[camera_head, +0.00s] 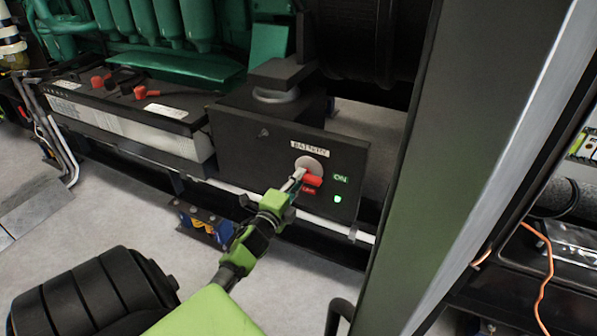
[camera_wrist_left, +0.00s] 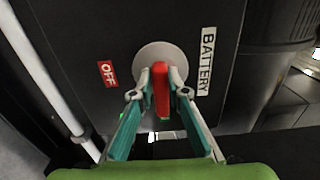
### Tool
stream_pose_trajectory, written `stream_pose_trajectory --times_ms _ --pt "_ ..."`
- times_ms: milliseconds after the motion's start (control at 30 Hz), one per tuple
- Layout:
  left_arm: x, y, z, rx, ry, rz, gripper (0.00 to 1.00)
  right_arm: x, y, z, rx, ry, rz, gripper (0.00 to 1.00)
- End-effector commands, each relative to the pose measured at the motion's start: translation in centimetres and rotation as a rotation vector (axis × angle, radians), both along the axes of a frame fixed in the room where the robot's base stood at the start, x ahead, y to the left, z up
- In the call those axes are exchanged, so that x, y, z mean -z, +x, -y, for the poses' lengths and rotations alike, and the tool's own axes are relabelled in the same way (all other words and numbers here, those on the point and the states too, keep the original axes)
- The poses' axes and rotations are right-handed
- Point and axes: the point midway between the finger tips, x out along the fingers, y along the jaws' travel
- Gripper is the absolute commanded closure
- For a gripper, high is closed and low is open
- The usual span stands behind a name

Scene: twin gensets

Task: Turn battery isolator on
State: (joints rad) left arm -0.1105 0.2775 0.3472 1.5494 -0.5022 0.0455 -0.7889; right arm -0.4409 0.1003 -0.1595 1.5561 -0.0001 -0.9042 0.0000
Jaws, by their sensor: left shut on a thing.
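The battery isolator is a red handle (camera_head: 314,180) on a round pale disc (camera_head: 309,163), set in a dark panel (camera_head: 250,150) with a BATTERY label above it. In the left wrist view the red handle (camera_wrist_left: 161,88) stands between my fingertips, lengthwise in the picture. There the OFF label (camera_wrist_left: 107,73) is to its left and the BATTERY label (camera_wrist_left: 207,60) to its right. In the head view the ON label (camera_head: 340,177) is right of the handle, with a lit green lamp (camera_head: 337,198) below it. My left gripper (camera_head: 296,182) is shut on the handle. My right gripper is not in view.
A battery (camera_head: 130,115) with red terminals stands left of the panel, below green engine parts. A pale pipe (camera_head: 320,222) runs low beneath the panel. A thick grey post (camera_head: 450,160) stands close on the right. Grey floor (camera_head: 130,215) is clear at lower left.

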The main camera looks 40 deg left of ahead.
Motion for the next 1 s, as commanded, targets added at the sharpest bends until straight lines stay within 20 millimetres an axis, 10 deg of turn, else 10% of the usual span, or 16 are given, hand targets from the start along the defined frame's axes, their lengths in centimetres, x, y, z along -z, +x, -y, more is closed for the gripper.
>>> stream_pose_trajectory --times_ms 567,667,1000 --pt "0.08 -0.03 -0.07 -0.002 -0.037 0.011 1.0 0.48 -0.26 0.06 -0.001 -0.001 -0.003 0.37" --pt "0.08 -0.03 -0.06 -0.002 -0.036 0.01 0.68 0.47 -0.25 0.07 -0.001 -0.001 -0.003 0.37" --pt "0.08 -0.12 0.03 -0.001 -0.033 0.009 0.68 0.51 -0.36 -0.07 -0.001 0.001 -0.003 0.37"
